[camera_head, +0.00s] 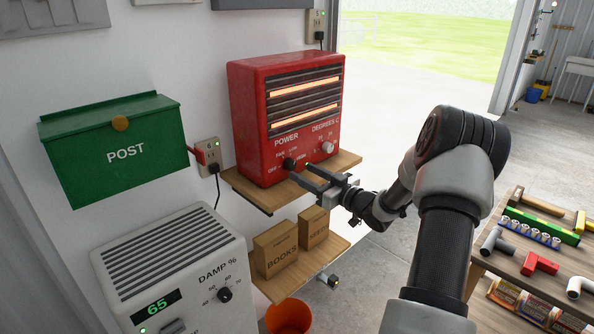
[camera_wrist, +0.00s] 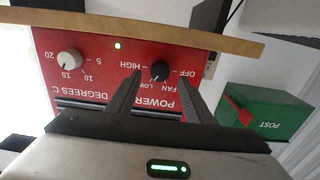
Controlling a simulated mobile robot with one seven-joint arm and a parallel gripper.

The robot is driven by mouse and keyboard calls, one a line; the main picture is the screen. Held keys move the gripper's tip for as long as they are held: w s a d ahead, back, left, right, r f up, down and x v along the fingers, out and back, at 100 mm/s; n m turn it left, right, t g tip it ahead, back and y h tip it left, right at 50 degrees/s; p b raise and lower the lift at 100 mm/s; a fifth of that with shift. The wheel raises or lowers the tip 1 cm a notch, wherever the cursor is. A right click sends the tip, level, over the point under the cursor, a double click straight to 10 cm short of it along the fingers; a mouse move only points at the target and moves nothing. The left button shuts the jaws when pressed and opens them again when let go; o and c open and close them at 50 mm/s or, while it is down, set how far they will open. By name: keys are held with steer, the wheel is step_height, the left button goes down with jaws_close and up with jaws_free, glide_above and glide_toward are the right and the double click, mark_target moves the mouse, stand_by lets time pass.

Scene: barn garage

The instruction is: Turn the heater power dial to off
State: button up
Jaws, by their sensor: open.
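The red heater (camera_head: 290,105) stands on a wooden shelf, and its bars glow orange. Its black power dial (camera_head: 289,163) is at the lower left of the front, with FAN, LOW, HIGH and OFF marked around it. My gripper (camera_head: 300,173) is open in front of the dial. In the wrist view, which shows the heater upside down, the dial (camera_wrist: 160,71) appears between my two fingertips (camera_wrist: 158,80). I cannot tell whether they touch it, nor which mark it points to. A green light (camera_wrist: 118,45) is lit on the heater.
A white degrees dial (camera_head: 327,147) is right of the power dial. The shelf edge (camera_head: 262,201) runs just below my gripper. Boxes (camera_head: 276,250) sit on a lower shelf. A green post box (camera_head: 115,145) and a dehumidifier (camera_head: 170,262) are left; a tool table (camera_head: 530,265) is right.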

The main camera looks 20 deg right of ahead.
mark_target(293, 167)
steer(key=shift+x, duration=2.05)
steer(key=c, duration=1)
steer(key=shift+c, duration=0.2)
steer(key=shift+f+b, duration=0.1)
steer(key=shift+b, duration=0.3)
